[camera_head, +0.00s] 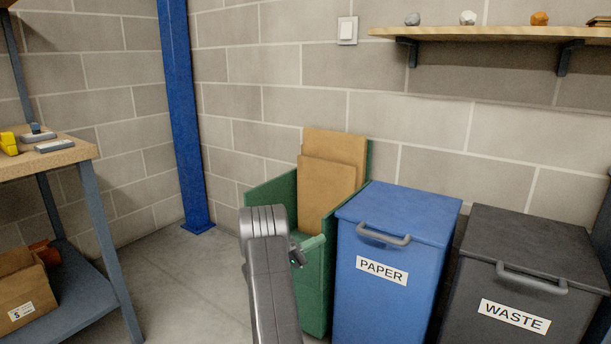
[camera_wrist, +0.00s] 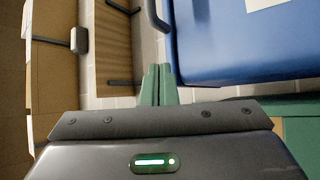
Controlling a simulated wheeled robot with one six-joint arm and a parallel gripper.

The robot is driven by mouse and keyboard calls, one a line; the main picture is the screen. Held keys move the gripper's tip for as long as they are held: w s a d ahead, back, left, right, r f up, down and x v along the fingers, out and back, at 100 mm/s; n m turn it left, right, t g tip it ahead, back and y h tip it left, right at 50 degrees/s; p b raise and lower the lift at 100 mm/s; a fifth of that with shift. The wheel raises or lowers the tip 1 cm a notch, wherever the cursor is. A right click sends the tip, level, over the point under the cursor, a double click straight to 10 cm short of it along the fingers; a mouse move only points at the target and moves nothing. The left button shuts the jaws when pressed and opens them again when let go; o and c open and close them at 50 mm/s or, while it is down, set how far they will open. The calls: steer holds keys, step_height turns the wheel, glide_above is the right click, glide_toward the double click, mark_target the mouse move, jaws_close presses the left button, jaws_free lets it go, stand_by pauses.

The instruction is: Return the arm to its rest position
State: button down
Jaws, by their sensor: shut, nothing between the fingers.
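My gripper (camera_wrist: 157,85) shows in the wrist view as two green fingertips lying side by side, closed with nothing between them. My grey arm (camera_head: 268,280) stands upright in the lower middle of the head view, in front of the green bin.
The green bin (camera_head: 316,285) holds cardboard sheets (camera_head: 325,195). Blue PAPER (camera_head: 390,235) and dark WASTE (camera_head: 530,255) bins stand to its right. A wall shelf (camera_head: 490,34) is above. A workbench (camera_head: 70,155) stands left, a blue post (camera_head: 183,120) behind. Floor between is clear.

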steer(key=b, duration=0.2)
glide_toward(360, 222)
steer(key=x, duration=0.5)
steer(key=shift+r, duration=0.1)
